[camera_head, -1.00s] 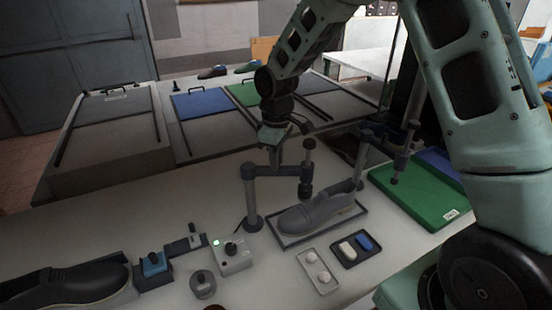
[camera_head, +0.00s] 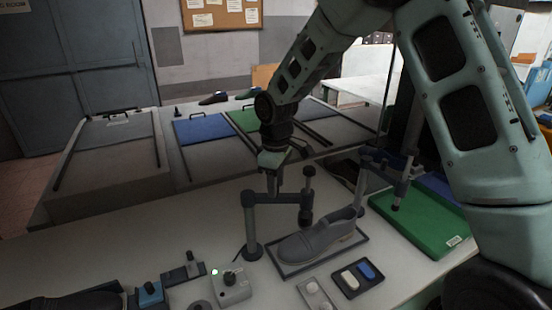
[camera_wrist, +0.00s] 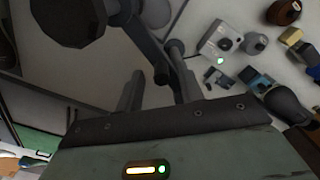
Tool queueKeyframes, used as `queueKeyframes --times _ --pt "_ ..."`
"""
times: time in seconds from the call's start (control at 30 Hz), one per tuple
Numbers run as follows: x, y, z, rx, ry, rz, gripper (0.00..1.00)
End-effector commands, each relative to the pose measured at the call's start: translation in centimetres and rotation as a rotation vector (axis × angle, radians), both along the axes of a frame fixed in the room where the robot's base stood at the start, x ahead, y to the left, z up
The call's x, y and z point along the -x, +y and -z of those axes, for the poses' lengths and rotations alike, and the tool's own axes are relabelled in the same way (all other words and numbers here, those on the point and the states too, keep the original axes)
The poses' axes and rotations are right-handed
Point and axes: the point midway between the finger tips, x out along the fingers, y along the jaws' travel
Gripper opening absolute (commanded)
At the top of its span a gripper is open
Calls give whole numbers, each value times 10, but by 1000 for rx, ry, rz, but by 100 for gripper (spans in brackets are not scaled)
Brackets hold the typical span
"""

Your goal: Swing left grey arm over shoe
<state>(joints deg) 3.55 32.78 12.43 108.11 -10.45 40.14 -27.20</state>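The left grey arm (camera_head: 285,199) is a horizontal bar on an upright post (camera_head: 251,227), left of the grey shoe (camera_head: 318,240). The shoe lies on a dark tray (camera_head: 290,270). My gripper (camera_head: 273,186) points down at the bar from above, about midway along it. In the wrist view its two fingers (camera_wrist: 158,92) stand apart, with the grey arm (camera_wrist: 150,45) running close by them. I cannot tell whether they touch it.
A second grey post arm (camera_head: 385,165) stands right of the shoe, near a green mat (camera_head: 420,222). In front are a small tray with white and blue pieces (camera_head: 358,277) and a control box with a knob (camera_head: 231,287). Bare tabletop lies at left (camera_head: 130,240).

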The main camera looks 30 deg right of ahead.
Motion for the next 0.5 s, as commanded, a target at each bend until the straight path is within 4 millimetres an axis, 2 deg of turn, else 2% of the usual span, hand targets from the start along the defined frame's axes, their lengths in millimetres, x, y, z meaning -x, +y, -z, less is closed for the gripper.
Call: queueKeyframes --times 0.17,0.5 --pt "-1 0 -30 0 -8 2 38" --pt "-1 0 -110 0 -8 1 38"
